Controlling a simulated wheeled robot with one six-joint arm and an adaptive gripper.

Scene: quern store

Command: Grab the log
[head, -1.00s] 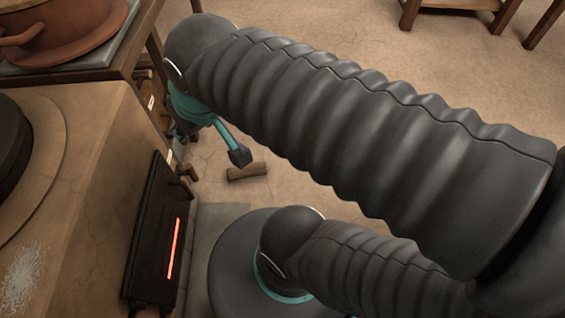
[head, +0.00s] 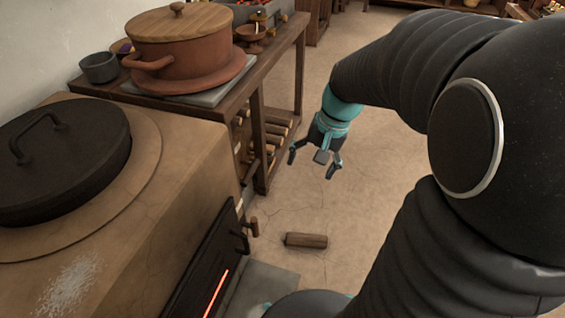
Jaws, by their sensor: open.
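A short brown log (head: 306,240) lies on its side on the floor, just right of the stove's front and clear of it. My gripper (head: 316,171) hangs above the floor with its fingers spread, open and empty. In the picture it is above the log, apart from it and nearer the wooden table. Nothing hides the log.
A clay stove (head: 175,205) with a black lid (head: 60,160) and a dark firebox door (head: 205,265) with a glowing slot stands at the left. Beyond it, a wooden table (head: 268,75) holds a clay pot (head: 180,42), with several logs on a shelf below. The floor beyond is open.

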